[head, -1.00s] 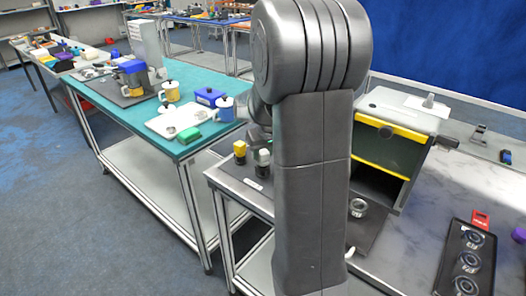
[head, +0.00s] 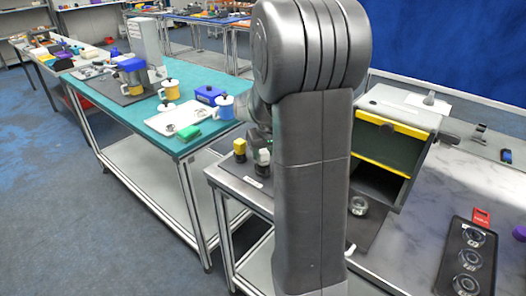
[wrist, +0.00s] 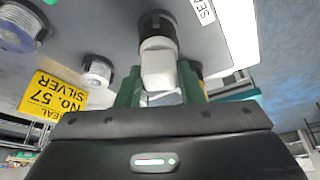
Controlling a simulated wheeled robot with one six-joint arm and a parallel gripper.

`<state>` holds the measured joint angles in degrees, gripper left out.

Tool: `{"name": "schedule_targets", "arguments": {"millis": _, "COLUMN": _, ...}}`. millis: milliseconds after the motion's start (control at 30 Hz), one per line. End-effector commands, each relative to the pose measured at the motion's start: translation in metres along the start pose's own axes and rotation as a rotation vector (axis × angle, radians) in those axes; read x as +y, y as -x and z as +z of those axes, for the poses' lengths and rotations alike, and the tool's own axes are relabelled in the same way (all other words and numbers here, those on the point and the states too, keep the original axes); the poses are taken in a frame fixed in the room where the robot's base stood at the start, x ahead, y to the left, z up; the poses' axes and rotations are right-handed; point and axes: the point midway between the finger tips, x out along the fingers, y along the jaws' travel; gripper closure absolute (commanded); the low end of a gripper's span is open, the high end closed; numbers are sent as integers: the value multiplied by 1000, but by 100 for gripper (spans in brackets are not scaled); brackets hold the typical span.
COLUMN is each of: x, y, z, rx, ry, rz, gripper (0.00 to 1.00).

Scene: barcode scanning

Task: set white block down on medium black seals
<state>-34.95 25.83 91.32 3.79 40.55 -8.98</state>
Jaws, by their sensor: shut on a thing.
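My gripper (wrist: 160,95) is shut on the white block (wrist: 157,62) in the wrist view, with a green finger on each side. The far end of the block meets the medium black seals (wrist: 157,24), a dark round piece on the grey surface; I cannot tell whether they touch. In the head view the white block (head: 264,155) shows above the dark seals (head: 261,170), beside my arm. My gripper's fingers are mostly hidden there behind my own arm.
A yellow block (head: 239,146) stands on a dark piece just left. Silver seals (wrist: 97,71) and a yellow "SEAL NO. 57 SILVER" label (wrist: 52,95) lie nearby in the wrist view. A cabinet (head: 395,140) with yellow edges stands to the right of my arm.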

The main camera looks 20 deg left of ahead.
Motion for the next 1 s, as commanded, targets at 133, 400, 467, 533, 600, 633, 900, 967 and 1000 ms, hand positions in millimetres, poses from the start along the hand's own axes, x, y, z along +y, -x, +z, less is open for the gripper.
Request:
{"name": "schedule_targets", "arguments": {"millis": 133, "x": 0, "y": -2, "z": 1, "rx": 0, "ry": 0, "rz": 0, "gripper": 92}}
{"name": "schedule_targets", "arguments": {"millis": 400, "x": 0, "y": -6, "z": 2, "rx": 0, "ry": 0, "rz": 0, "gripper": 60}}
{"name": "schedule_targets", "arguments": {"millis": 467, "x": 0, "y": -6, "z": 2, "rx": 0, "ry": 0, "rz": 0, "gripper": 48}}
{"name": "schedule_targets", "arguments": {"millis": 533, "x": 0, "y": -6, "z": 2, "rx": 0, "ry": 0, "rz": 0, "gripper": 40}}
{"name": "schedule_targets", "arguments": {"millis": 600, "x": 0, "y": -6, "z": 2, "rx": 0, "ry": 0, "rz": 0, "gripper": 40}}
{"name": "schedule_targets", "arguments": {"millis": 633, "x": 0, "y": -6, "z": 2, "rx": 0, "ry": 0, "rz": 0, "gripper": 40}}
{"name": "schedule_targets", "arguments": {"millis": 900, "x": 0, "y": -6, "z": 2, "rx": 0, "ry": 0, "rz": 0, "gripper": 25}}
{"name": "schedule_targets", "arguments": {"millis": 967, "x": 0, "y": -6, "z": 2, "rx": 0, "ry": 0, "rz": 0, "gripper": 25}}
{"name": "schedule_targets", "arguments": {"millis": 1000, "x": 0, "y": -6, "z": 2, "rx": 0, "ry": 0, "rz": 0, "gripper": 25}}
